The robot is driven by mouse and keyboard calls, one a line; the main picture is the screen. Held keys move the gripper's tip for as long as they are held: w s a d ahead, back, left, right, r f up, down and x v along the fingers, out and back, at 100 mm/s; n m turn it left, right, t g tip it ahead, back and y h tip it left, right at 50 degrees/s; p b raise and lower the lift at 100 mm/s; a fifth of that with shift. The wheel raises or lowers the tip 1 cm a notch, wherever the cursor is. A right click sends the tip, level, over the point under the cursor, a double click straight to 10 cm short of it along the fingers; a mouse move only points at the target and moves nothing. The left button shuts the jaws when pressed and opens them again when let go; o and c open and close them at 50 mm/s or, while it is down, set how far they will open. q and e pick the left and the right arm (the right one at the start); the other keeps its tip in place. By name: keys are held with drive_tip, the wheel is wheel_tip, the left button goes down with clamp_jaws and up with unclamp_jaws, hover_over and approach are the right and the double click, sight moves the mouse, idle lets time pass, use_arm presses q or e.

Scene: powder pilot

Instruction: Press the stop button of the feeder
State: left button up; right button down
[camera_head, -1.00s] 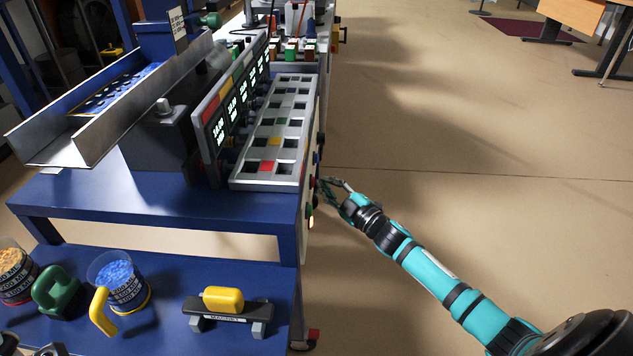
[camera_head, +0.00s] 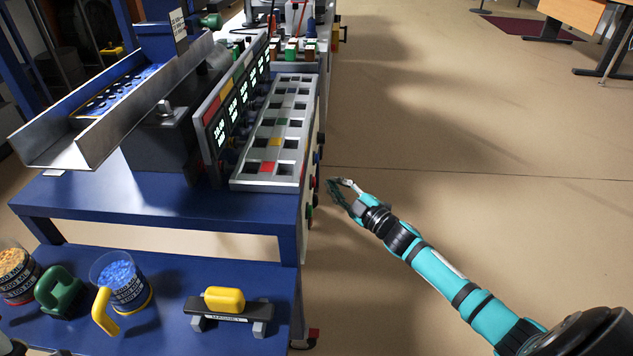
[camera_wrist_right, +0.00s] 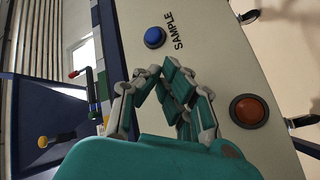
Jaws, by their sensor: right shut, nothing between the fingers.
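The feeder is the grey metal trough (camera_head: 110,112) on a dark block, on the blue table (camera_head: 170,205). A narrow pale panel with small buttons runs along the table's right side. In the wrist view it carries a blue button (camera_wrist_right: 154,37) marked SAMPLE and a red button (camera_wrist_right: 248,110) in a dark ring; no label for the red one is readable. My right gripper (camera_head: 333,186) is shut and empty, just right of the panel with a small gap. Its fingers (camera_wrist_right: 165,85) show between the two buttons in the wrist view. My left gripper is not in view.
A slotted grey tray (camera_head: 274,145) and a row of lit displays (camera_head: 240,100) stand on the table. The lower shelf holds a yellow-handled magnet (camera_head: 224,300), a cup of blue pellets (camera_head: 120,280) and a green handle (camera_head: 60,292). The floor (camera_head: 450,220) to the right is open.

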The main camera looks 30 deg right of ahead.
drive_tip(key=shift+s+d+p, duration=0.2)
drive_tip(key=shift+s+d, duration=0.3)
drive_tip(key=shift+d, duration=0.3)
drive_tip(key=shift+s+d+p, duration=0.15)
drive_tip(key=shift+s+d, duration=0.3)
drive_tip(key=shift+d, duration=0.35)
drive_tip(key=shift+s+d+p, duration=0.2)
drive_tip(key=shift+s+d, duration=0.3)
drive_tip(key=shift+d, duration=0.3)
